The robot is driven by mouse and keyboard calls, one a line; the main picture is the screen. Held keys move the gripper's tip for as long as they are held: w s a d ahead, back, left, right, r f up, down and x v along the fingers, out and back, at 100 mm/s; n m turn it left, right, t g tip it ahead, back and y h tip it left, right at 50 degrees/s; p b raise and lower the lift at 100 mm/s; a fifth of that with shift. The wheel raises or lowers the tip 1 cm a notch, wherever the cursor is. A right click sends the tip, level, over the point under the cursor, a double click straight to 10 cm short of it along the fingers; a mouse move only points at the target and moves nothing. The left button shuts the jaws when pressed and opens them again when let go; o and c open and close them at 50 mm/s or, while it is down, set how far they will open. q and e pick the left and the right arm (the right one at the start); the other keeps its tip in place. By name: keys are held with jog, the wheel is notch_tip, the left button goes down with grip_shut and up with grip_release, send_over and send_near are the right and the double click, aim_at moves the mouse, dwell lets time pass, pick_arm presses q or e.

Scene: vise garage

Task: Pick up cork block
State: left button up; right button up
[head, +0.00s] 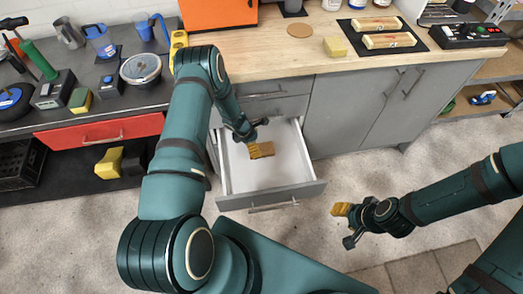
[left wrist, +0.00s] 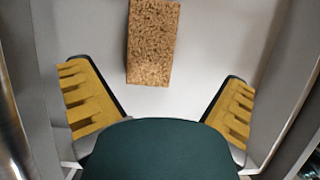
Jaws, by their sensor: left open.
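The cork block (left wrist: 153,42) is a speckled brown rectangular block lying on the white floor of the open drawer (head: 240,177). In the head view the cork block (head: 267,149) shows partly, beside a yellow finger pad. My left gripper (head: 258,136) is inside the drawer, open and empty. In the left wrist view its two yellow-padded fingers stand wide apart, with the block ahead of them, roughly centred and touching neither; its far end is cut off by the frame. My right gripper (head: 347,225) is over the floor right of the drawer, fingers apart and empty.
Drawer walls stand close on both sides of my left gripper. The wooden worktop (head: 270,50) above carries a round cork-coloured disc (head: 300,30), a yellow block (head: 335,47) and a black tray (head: 424,43). A red drawer (head: 100,132) is at left. Carpet in front is clear.

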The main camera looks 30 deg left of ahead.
aim_at(261, 149)
pick_arm(q)
jog(key=shift+w+a+f, duration=0.2)
jog(key=shift+w+f, duration=0.05)
jog(key=b+x, duration=0.1)
jog(key=x, duration=0.2)
jog(key=b+x, duration=0.1)
jog(key=x, duration=0.3)
jog(key=shift+w+a+f, duration=0.15)
jog(key=shift+w, duration=0.1)
jog(key=shift+c, duration=0.3)
jog(key=c, duration=1.1)
